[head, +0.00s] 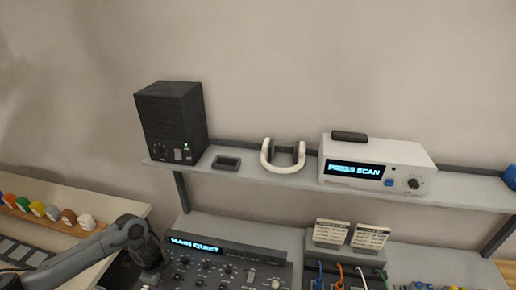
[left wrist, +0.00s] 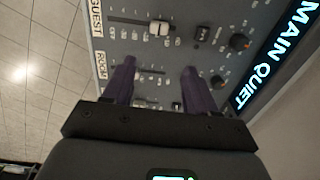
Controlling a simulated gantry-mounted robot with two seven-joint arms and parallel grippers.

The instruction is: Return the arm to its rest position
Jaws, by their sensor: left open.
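My left arm (head: 80,258) comes in from the lower left in the head view and ends beside the left edge of the mixer panel (head: 222,268). My left gripper (left wrist: 160,88) shows in the left wrist view with two purple fingers spread apart. Nothing is between the fingers. They sit over the panel, which has sliders and knobs and a display (left wrist: 278,55) reading "MAIN QUIET". Whether the fingertips touch the panel cannot be told. My right gripper is not in view.
A shelf (head: 232,172) above the panel holds a black speaker (head: 170,122), a cream hook-shaped piece (head: 282,167) and a white device (head: 375,160) reading "PRESS SCAN". Label cards (head: 350,235) stand right of the panel. Several coloured blocks (head: 38,209) line a rack at left.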

